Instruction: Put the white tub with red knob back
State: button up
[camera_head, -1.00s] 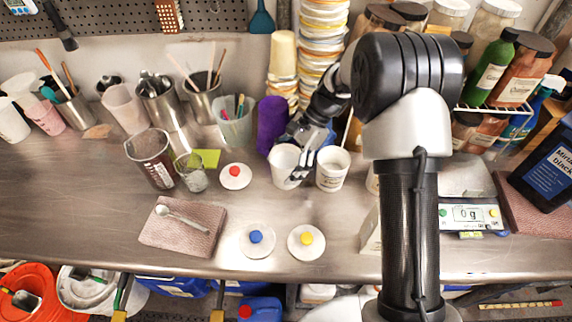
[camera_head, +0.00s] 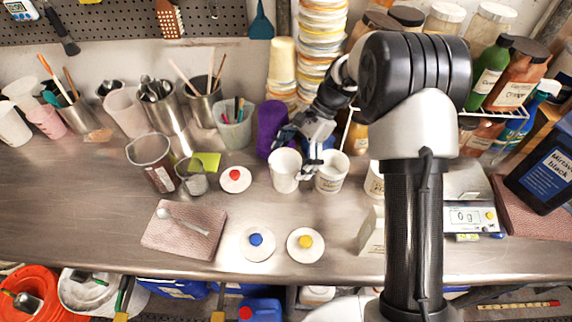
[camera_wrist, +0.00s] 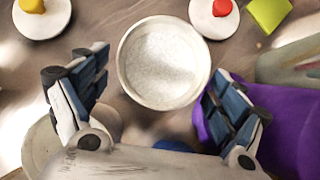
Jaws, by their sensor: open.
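A lid with a red knob (camera_head: 235,179) lies flat on the bench, apart from any tub; it also shows in the wrist view (camera_wrist: 222,8). An uncovered white tub (camera_head: 284,172) stands upright to its right. In the wrist view this tub (camera_wrist: 162,62) holds pale powder and sits between and beyond my fingers. A second open white tub (camera_head: 331,174) stands close on its right, partly hidden by a finger in the wrist view. My gripper (camera_head: 310,164) is open and empty, above and beside the first tub. I cannot tell whether a finger touches either tub.
A purple cup (camera_head: 271,125) stands close behind the first tub. Lids with blue (camera_head: 256,240) and yellow (camera_head: 305,242) knobs lie in front. A spoon rests on a folded cloth (camera_head: 182,232). A scale (camera_head: 470,218) stands right. The left bench front is clear.

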jog(key=p+v, duration=0.2)
jog(key=v, duration=0.6)
jog(key=shift+r, duration=0.25)
jog(key=s+d+r+n+t+h, duration=0.2)
jog(key=s+r+n, duration=0.1)
jog(key=s+r, duration=0.45)
jog(key=s+d+r+n+t+h, duration=0.1)
jog(key=s+d+r+n+t, duration=0.15)
jog(key=s+r, duration=0.5)
jog(key=s+d+n+t+h, duration=0.2)
jog(key=s+n, duration=0.4)
jog(key=s, duration=0.8)
jog(key=shift+d+f+t+h, duration=0.3)
jog(key=shift+d+t, duration=0.45)
jog(key=shift+d, duration=0.5)
